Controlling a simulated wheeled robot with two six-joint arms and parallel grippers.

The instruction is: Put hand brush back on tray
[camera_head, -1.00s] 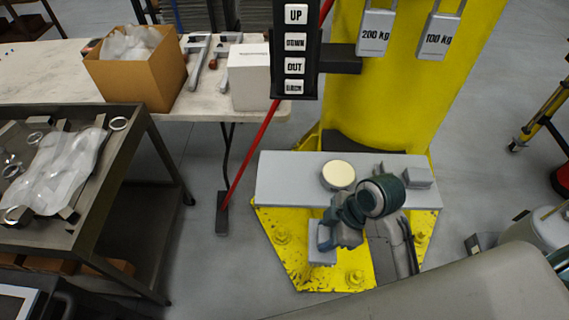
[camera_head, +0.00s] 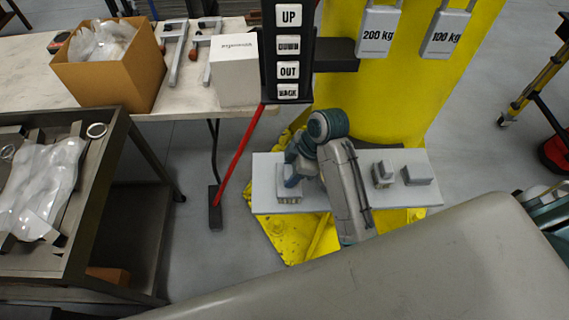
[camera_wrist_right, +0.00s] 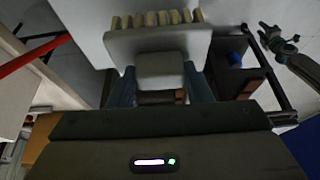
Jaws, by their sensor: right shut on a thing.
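The grey tray (camera_head: 405,199) is a flat shelf on the yellow column's base in the head view. The hand brush (camera_head: 289,190) is light grey with pale bristles, over the tray's left end; I cannot tell whether it touches the tray. My right gripper (camera_head: 295,175) is shut on the brush. In the right wrist view, the brush (camera_wrist_right: 160,43) shows its bristle row at the top, and its handle block sits between the teal fingers of the right gripper (camera_wrist_right: 161,85). My left gripper is not in view.
Two small grey items (camera_head: 417,175) stand on the tray's right part. My arm hides the tray's middle. A red-handled pole (camera_head: 238,155) leans left of the tray. A cardboard box (camera_head: 110,75) and white box (camera_head: 235,75) stand on the table; a dark cart (camera_head: 95,190) is left.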

